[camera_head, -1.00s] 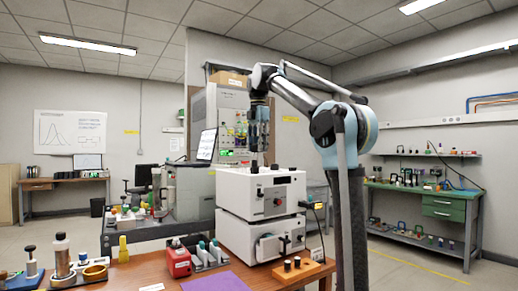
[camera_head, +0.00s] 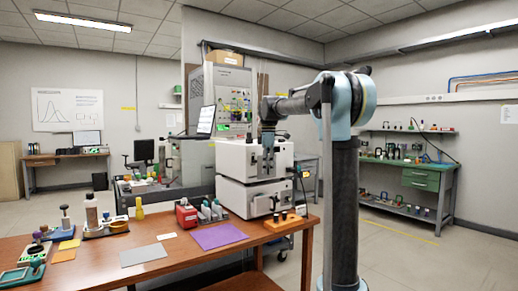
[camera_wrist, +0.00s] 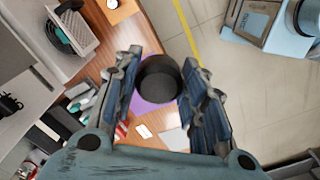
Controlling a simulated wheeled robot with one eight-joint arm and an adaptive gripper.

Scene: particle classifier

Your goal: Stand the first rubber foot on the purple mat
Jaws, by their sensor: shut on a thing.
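A black round rubber foot (camera_wrist: 160,78) sits between the two fingers of my gripper (camera_wrist: 158,90) in the wrist view, and the gripper is shut on it. In the head view my gripper (camera_head: 268,164) hangs above the table, in front of the white instrument; the foot cannot be made out there. The purple mat (camera_head: 218,236) lies flat and bare on the wooden table, left of and lower than the gripper. In the wrist view part of the mat (camera_wrist: 146,107) shows below and behind the held foot, which is apart from it.
The white instrument (camera_head: 237,160) stands behind the mat. An orange block (camera_head: 283,225) with small dark pieces sits to its right. A red device (camera_head: 186,215) and a rack of tubes (camera_head: 212,212) stand behind the mat. A grey mat (camera_head: 143,255) lies to the left.

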